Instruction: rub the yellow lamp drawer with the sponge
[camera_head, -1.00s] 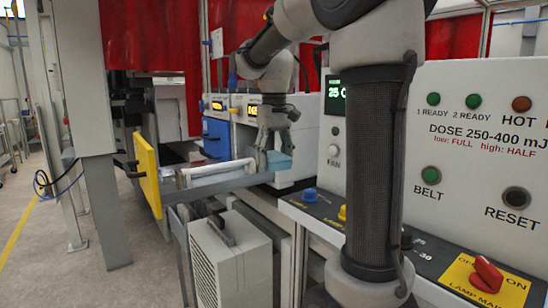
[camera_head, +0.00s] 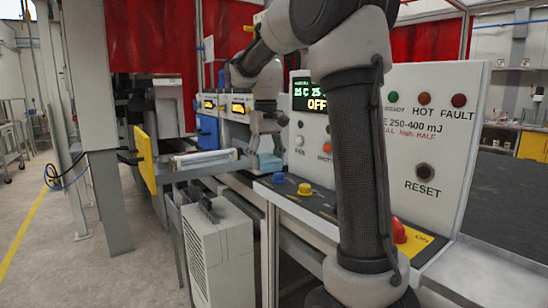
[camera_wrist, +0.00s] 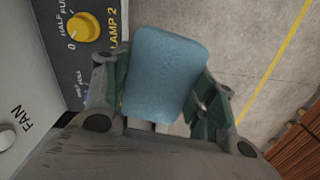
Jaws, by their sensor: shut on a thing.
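The yellow lamp drawer (camera_head: 145,160) stands pulled out at the left in the head view, its yellow front panel facing left. A pale lamp tube (camera_head: 205,157) lies in the drawer behind that panel. My gripper (camera_head: 266,150) is to the right of the yellow panel, near the console. It is shut on the light blue sponge (camera_head: 268,163), which hangs below the fingers. In the wrist view the sponge (camera_wrist: 163,75) sits between the green-sided fingers of the gripper (camera_wrist: 163,98). The sponge and the yellow panel are clearly apart. The drawer does not show clearly in the wrist view.
The control console (camera_head: 430,150) stands right of the gripper; its sloped ledge carries a blue knob (camera_head: 278,178) and a yellow knob (camera_head: 304,189). A grey ventilated box (camera_head: 215,250) stands below the drawer. Open floor (camera_head: 125,270) lies at the left front.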

